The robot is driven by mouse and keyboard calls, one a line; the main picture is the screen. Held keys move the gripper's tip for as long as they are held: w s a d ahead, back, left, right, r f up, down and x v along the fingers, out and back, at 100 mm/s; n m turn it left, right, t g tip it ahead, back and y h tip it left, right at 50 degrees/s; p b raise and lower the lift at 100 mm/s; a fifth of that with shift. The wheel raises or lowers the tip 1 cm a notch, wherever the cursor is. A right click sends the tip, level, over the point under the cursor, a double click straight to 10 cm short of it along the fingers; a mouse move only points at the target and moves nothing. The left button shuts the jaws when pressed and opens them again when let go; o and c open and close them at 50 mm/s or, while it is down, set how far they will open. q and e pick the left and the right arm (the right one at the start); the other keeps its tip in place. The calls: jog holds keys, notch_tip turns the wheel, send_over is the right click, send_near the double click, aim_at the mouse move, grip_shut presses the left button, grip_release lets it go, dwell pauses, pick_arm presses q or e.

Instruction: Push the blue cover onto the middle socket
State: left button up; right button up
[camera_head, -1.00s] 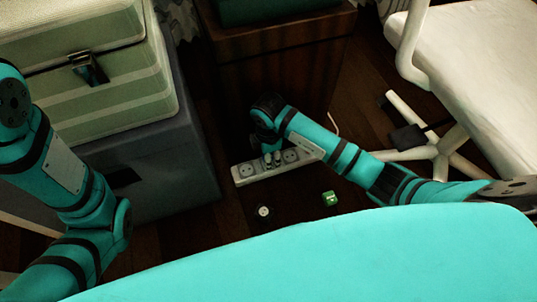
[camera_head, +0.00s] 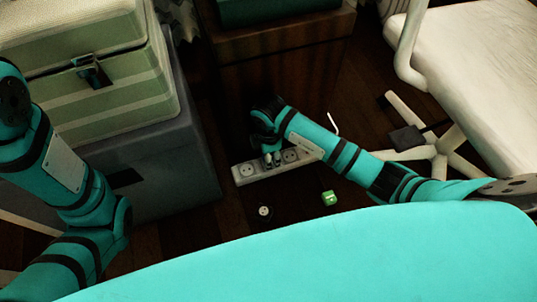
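A white power strip (camera_head: 244,179) with several round sockets lies on the dark floor in front of a wooden cabinet. My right gripper (camera_head: 271,161) points down at the strip, over its middle part, between one socket on the left and one on the right. Its fingers look close together, but whether they are shut on something is too small to tell. No blue cover can be made out; the gripper hides the middle socket. My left arm is at the left edge, and its gripper is out of view.
A wooden cabinet (camera_head: 290,70) stands behind, a striped case (camera_head: 125,92) on a grey box at left, a white chair (camera_head: 470,60) at right.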

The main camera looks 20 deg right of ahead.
jog(key=shift+f, duration=0.55)
jog(key=o, duration=1)
jog(key=shift+r, duration=0.25)
notch_tip(320, 180, up, 7)
jog(key=shift+r, duration=0.1)
jog(key=shift+s, duration=0.1)
